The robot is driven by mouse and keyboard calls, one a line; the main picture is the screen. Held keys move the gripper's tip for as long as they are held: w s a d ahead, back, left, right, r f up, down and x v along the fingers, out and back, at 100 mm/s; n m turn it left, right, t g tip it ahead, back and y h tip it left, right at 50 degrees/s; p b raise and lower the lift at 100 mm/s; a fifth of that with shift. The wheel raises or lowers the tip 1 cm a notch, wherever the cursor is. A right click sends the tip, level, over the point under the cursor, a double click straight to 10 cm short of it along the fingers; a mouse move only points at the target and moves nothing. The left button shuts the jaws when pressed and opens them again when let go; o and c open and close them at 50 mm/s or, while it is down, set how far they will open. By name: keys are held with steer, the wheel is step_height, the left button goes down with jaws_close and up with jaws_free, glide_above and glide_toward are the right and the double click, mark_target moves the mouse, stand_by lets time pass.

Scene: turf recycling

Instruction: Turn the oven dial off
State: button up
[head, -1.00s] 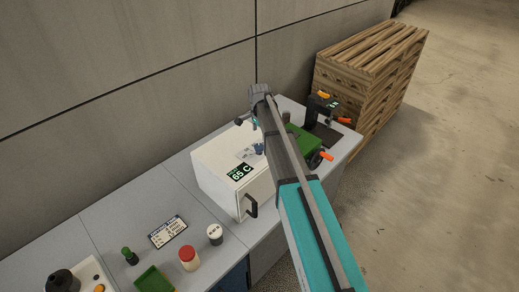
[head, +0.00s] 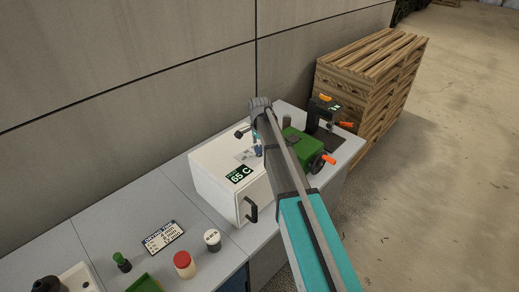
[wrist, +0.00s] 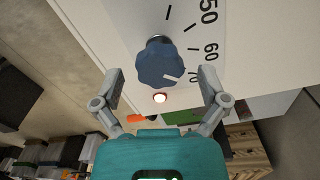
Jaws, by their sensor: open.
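The oven (head: 226,196) is a white box on the bench, with a black door handle and a green display reading 65 C. Its blue dial (wrist: 160,62) fills the upper middle of the wrist view. The dial's white pointer is turned toward the printed 70, past 50 and 60. A small lamp (wrist: 160,98) glows beside the dial. My gripper (wrist: 160,77) is open, with one finger on each side of the dial and visible gaps between. In the head view my arm hides most of the gripper and part of the oven's top.
A green machine (head: 300,145) with orange handles stands right of the oven, close to my arm. Wooden pallets (head: 365,85) are stacked behind it. The wall is behind.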

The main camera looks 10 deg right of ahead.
stand_by(0.3)
steer(key=c, duration=1.1)
steer(key=shift+c, duration=0.2)
steer(key=n, duration=0.9)
steer(key=shift+n, duration=0.4)
steer(key=n, duration=0.5)
steer(key=shift+a, duration=0.1)
steer(key=n, duration=0.5)
